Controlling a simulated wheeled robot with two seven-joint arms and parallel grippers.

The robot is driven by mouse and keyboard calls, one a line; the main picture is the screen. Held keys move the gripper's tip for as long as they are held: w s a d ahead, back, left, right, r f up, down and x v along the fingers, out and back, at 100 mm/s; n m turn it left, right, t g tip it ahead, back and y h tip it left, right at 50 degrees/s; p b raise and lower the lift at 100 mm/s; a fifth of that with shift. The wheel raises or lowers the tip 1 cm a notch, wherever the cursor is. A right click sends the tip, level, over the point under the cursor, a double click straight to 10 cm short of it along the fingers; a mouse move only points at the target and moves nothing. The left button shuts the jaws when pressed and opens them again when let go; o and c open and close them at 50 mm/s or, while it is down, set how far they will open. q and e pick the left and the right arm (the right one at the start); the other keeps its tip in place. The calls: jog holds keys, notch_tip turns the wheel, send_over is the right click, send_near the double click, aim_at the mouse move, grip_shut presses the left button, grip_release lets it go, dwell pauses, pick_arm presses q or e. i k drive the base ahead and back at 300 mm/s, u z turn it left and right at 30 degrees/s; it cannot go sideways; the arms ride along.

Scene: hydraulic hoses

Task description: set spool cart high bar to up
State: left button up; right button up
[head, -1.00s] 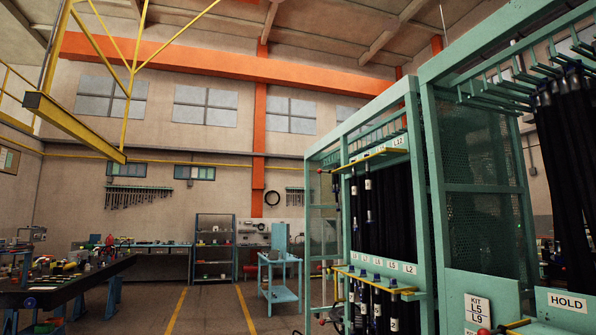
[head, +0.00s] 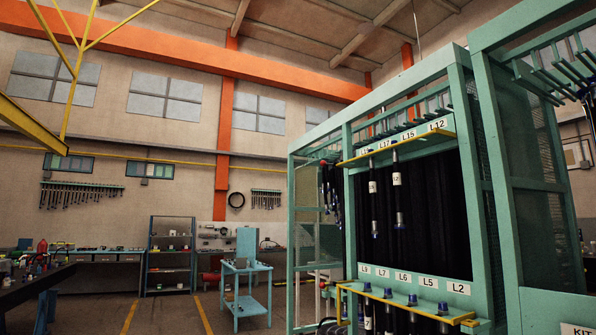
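A tall teal frame hung with dark hoses (head: 420,210) fills the right side of the head view. I take it to be the spool cart, though no label names it. An upper yellow bar (head: 395,150) runs along its front under the labels L12, L15 and L17. A lower yellow bar (head: 410,307) runs under the labels L9, L7, L6, L5 and L2. Several hose ends hang near each bar. I cannot tell for sure whether the upper bar is up or down. Neither of my grippers is in view.
A second teal frame section (head: 530,190) stands at the right edge. A small blue cart (head: 245,285) stands on open floor at centre left. A dark workbench (head: 30,285) is at the left edge. Shelves (head: 171,255) stand at the back wall. Yellow lines mark the floor.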

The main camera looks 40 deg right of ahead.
aim_at(436, 130)
jog(key=z, duration=0.25)
jog(key=i, duration=1.5)
jog(key=z, duration=1.75)
jog(key=i, duration=1)
jog(key=z, duration=0.8)
